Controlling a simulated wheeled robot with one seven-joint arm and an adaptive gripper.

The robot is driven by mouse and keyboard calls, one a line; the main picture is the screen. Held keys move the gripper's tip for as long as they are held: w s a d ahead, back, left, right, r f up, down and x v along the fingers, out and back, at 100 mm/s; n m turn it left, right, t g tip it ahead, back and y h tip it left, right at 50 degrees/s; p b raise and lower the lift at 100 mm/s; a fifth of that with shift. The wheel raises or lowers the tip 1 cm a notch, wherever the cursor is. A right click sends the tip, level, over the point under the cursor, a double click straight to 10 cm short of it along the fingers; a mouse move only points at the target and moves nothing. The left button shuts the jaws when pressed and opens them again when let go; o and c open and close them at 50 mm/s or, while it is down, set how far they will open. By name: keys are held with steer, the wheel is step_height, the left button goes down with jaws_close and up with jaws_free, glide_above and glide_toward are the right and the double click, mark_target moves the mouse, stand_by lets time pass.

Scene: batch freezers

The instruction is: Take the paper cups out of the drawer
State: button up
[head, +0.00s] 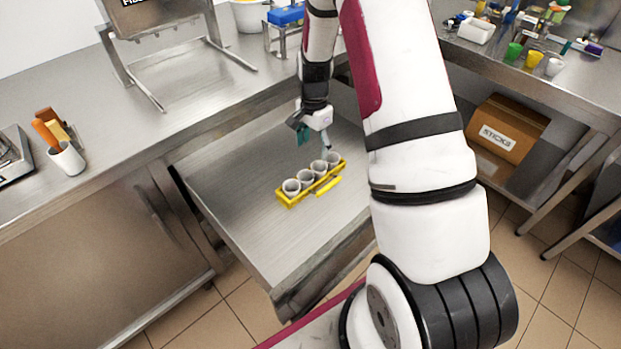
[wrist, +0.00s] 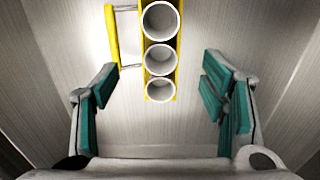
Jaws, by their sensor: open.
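The drawer (head: 235,185) is pulled out below the counter. In it stands a yellow rack (head: 287,201) with a row of several white paper cups (head: 305,177), upright with open mouths up. The rack has a yellow side handle (head: 328,186). In the wrist view, three cups (wrist: 160,60) show in the rack (wrist: 178,45), with the handle (wrist: 111,36) to their left. My gripper (head: 314,139) is open and empty, above the drawer near the far end of the cup row. In the wrist view its teal-padded fingers (wrist: 160,88) are spread on either side of the row's line.
The counter (head: 150,115) holds a white cup with orange-handled tools (head: 66,158), a scale (head: 12,155) and a metal stand (head: 180,75). At the right, another table bears small coloured cups (head: 533,60), with a cardboard box (head: 505,128) beneath. The drawer floor around the rack is bare.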

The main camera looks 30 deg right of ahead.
mark_target(313, 171)
step_height(313, 171, down, 12)
steer(key=shift+a+r+b, duration=0.15)
steer(key=shift+r+b, duration=0.05)
steer(key=shift+b, duration=0.1)
stand_by(0.3)
steer(key=c, duration=1.3)
